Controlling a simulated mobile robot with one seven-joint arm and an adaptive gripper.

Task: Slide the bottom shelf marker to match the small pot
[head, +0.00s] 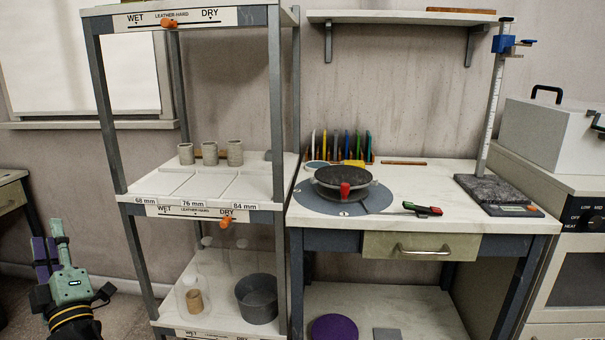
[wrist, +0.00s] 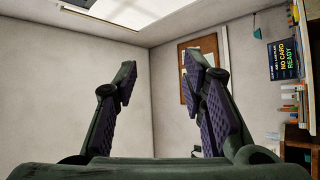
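The shelf rack stands left of centre in the head view. Its bottom shelf (head: 217,262) holds a small tan pot-like cylinder (head: 194,301) and a wide dark grey pot (head: 257,298). A label strip (head: 195,335) on the bottom shelf's front edge is cut off by the frame, and its marker is not visible. The middle shelf's WET–DRY strip (head: 190,211) has an orange marker (head: 226,221) near DRY. The top strip has an orange marker (head: 169,23) left of its middle. My gripper (head: 48,238) is left of the rack, apart from it; in the wrist view (wrist: 158,72) it is open and empty.
Three small grey-brown cylinders (head: 210,153) stand on the middle shelf. Clear, glass-like items stand on the bottom shelf. The rack's posts flank the shelf fronts. Floor at left is open.

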